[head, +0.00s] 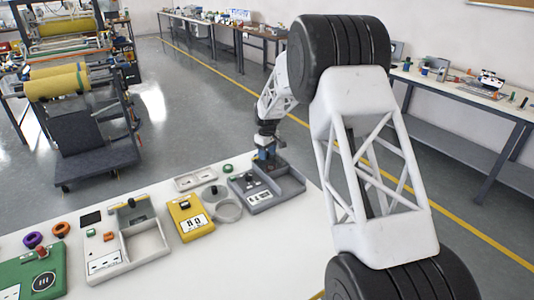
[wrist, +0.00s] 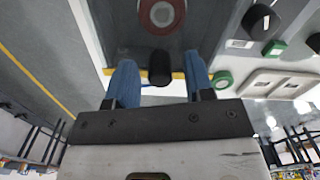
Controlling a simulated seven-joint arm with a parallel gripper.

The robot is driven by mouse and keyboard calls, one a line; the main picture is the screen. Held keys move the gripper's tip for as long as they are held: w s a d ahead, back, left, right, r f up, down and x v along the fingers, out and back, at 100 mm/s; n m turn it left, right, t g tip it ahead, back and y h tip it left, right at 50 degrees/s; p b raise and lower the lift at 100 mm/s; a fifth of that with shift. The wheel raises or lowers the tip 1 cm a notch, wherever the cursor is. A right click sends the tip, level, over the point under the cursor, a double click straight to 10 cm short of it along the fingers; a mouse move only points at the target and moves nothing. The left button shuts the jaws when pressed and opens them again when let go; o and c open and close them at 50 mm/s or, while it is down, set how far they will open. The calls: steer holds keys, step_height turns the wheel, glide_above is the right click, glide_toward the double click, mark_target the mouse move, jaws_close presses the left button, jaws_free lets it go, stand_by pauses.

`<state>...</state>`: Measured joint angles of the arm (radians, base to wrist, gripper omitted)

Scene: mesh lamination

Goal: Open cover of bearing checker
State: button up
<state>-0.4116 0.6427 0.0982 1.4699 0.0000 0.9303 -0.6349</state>
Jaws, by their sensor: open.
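A grey station (head: 285,181) stands at the far right end of the white table, with an open tray part and small dark fittings. It may be the bearing checker; no name can be read. My gripper (head: 265,158) is over its back part. In the wrist view, the grey surface (wrist: 118,25) carries a red ring with a pale centre (wrist: 162,13) and a black knob (wrist: 160,68). My gripper's two blue fingers (wrist: 160,84) are open, one on each side of the knob, with gaps showing. Whether a cover is open or shut cannot be told.
To the left stand a yellow box (head: 190,219), a white round dish (head: 227,210), a cream tray (head: 144,241) and a green station (head: 33,274). A green ring (head: 227,168) and a small pale tray (head: 195,179) lie behind. The front table is clear.

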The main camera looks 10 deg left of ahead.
jaws_close()
stand_by(0.3)
steer(key=shift+s+d, duration=0.1)
steer(key=shift+d, duration=0.05)
steer(key=shift+s+d, duration=3.45)
jaws_free()
